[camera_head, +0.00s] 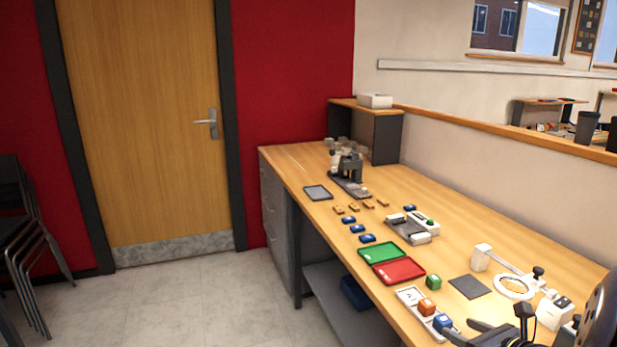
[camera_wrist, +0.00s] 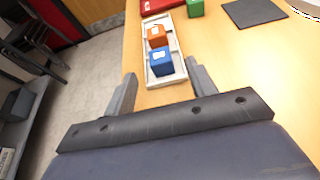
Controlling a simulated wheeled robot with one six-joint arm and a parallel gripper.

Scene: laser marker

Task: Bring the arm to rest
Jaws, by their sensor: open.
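My gripper (camera_wrist: 161,72) is open in the wrist view, with its two grey fingers apart and nothing held between them. In the head view my gripper (camera_head: 466,332) shows at the bottom right, at the near end of the bench, partly cut off by the frame edge. A blue block (camera_wrist: 164,66) with a white label sits in a white tray (camera_wrist: 177,47) just beyond the fingertips. An orange block (camera_wrist: 157,36) sits behind it in the same tray. The blue block also shows in the head view (camera_head: 442,322), close to the fingers.
A green block (camera_head: 433,282), red tray (camera_head: 400,271), green tray (camera_head: 384,252) and dark mat (camera_head: 469,287) lie beyond the white tray. A magnifier ring (camera_head: 514,287) on a stand is at the right. The bench's left edge drops to open floor (camera_head: 215,300).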

